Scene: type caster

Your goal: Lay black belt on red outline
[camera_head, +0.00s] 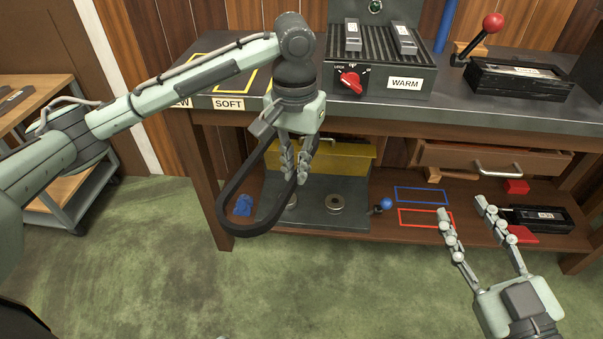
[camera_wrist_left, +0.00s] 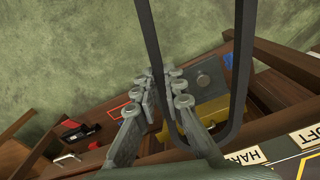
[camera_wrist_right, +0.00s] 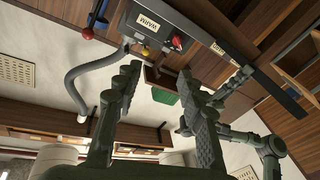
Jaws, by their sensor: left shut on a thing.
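The black belt (camera_head: 245,232) is a long closed loop. It hangs from my left gripper (camera_head: 294,172) in front of the bench, its lower end tilted out to the left. My left gripper is shut on it; the belt also shows in the left wrist view (camera_wrist_left: 240,75). The red outline (camera_head: 424,217) is a rectangle on the bench's lower shelf, to the right of my left gripper. It shows small in the left wrist view (camera_wrist_left: 116,110). My right gripper (camera_head: 462,206) is open and empty, just right of the red outline in the head view.
A blue outline (camera_head: 421,195) lies behind the red one. The bench top (camera_head: 440,115) overhangs the shelf.

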